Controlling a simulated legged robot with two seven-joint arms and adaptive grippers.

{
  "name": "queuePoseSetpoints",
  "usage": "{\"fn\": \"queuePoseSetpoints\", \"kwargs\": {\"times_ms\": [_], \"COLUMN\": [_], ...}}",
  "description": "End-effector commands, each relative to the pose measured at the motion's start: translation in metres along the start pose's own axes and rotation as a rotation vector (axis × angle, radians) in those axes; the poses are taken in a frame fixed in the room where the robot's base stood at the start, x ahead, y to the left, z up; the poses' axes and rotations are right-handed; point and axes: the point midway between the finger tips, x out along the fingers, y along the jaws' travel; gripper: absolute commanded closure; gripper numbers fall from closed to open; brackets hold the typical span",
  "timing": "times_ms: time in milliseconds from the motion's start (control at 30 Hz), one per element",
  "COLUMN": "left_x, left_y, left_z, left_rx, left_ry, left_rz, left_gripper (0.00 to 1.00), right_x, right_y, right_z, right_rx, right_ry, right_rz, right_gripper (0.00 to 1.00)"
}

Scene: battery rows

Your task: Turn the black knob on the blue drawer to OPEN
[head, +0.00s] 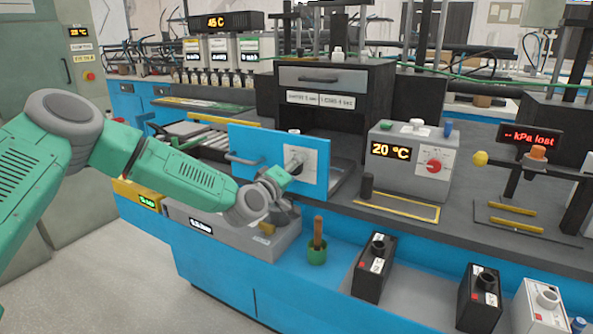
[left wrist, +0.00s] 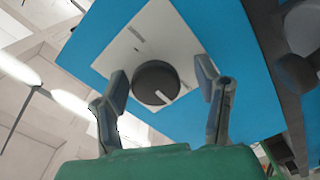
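The blue drawer (head: 262,143) has a flat blue front with a handle at its left and a white plate around a black knob (head: 293,160). In the left wrist view the black knob (left wrist: 155,83) is round, with a pale pointer mark toward the lower right of its face. My left gripper (head: 280,177) is just in front of the drawer, close to the knob. In the left wrist view its two fingers (left wrist: 163,86) are spread on either side of the knob, with gaps visible. The lettering on the plate is too small to read. My right gripper is not in view.
A grey box with a red dial (head: 433,166) and a 20 °C display stands right of the drawer. A black cabinet (head: 378,105) stands behind it. A green cup (head: 317,254) with a brown-handled tool and several switch boxes (head: 373,268) sit on the lower shelf.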

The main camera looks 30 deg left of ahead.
Motion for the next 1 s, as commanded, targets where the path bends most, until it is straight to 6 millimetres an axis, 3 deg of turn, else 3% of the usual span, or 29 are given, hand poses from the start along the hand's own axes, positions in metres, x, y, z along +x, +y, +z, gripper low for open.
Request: {"fn": "queuePoseSetpoints", "kwargs": {"times_ms": [367, 467, 800, 1000], "left_x": [-0.006, -0.019, -0.090, -0.114], "left_y": [0.003, 0.002, -0.001, -0.003], "left_z": [0.002, 0.002, -0.001, -0.001], "left_rx": [0.002, 0.001, -0.003, -0.002], "left_ry": [-0.004, -0.004, -0.003, -0.002], "left_rz": [0.003, 0.003, 0.001, 0.000], "left_gripper": [0.42, 0.42, 0.42, 0.42], "right_x": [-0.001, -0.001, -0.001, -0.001], "right_y": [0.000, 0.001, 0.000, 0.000], "right_z": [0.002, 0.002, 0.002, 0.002], "right_rx": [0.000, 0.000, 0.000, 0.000], "right_ry": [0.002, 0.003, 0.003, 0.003], "right_rz": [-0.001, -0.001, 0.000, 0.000], "right_gripper": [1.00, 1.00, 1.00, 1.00]}}
